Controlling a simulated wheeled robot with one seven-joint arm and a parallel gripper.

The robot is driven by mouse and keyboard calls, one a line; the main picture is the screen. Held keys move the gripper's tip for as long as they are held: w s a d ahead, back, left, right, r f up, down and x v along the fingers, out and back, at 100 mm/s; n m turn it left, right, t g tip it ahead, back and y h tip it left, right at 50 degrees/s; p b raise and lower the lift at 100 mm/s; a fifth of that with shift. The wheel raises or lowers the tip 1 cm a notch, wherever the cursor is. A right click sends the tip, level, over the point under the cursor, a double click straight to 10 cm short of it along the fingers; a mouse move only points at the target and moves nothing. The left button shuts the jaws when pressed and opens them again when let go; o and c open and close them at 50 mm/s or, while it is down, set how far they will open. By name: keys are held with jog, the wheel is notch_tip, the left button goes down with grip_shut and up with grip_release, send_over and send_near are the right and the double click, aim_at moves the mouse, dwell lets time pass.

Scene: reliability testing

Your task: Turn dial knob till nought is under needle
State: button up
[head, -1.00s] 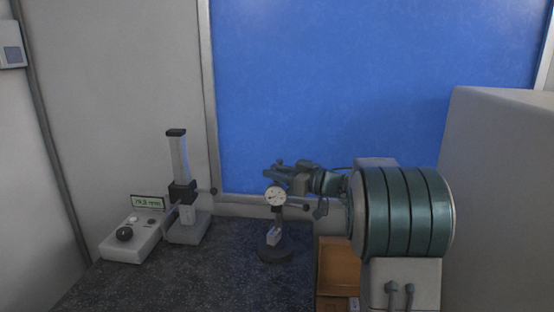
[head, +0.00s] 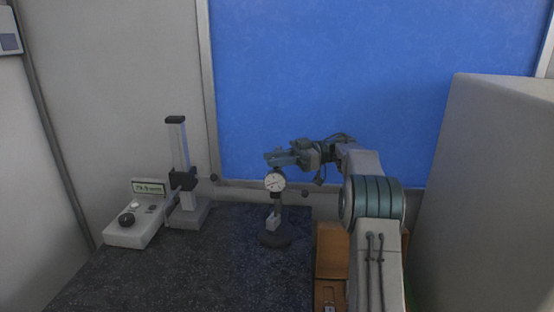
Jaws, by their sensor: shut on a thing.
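The dial indicator (head: 275,182) has a round white face with dark marks. It stands upright on a small stand with a round dark base (head: 276,235), near the back right part of the dark speckled table. The face is too small to read the needle or where nought lies. My gripper (head: 277,160) is at the top of the dial, reaching in from the right. It is shut on the dial's knob, which the fingers mostly hide. A small light block (head: 272,222) sits on the base below the dial.
A height gauge column (head: 179,160) and a white control box with a black knob (head: 126,219) and green display (head: 148,187) stand at the left. An orange-brown cabinet (head: 331,240) is right of the table. The dark table (head: 180,270) is clear in front.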

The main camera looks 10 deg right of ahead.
jog(key=shift+n+g, duration=0.6)
jog(key=shift+g, duration=0.4)
jog(key=o, duration=1)
jog(key=shift+a, duration=0.15)
jog(key=shift+c, duration=0.2)
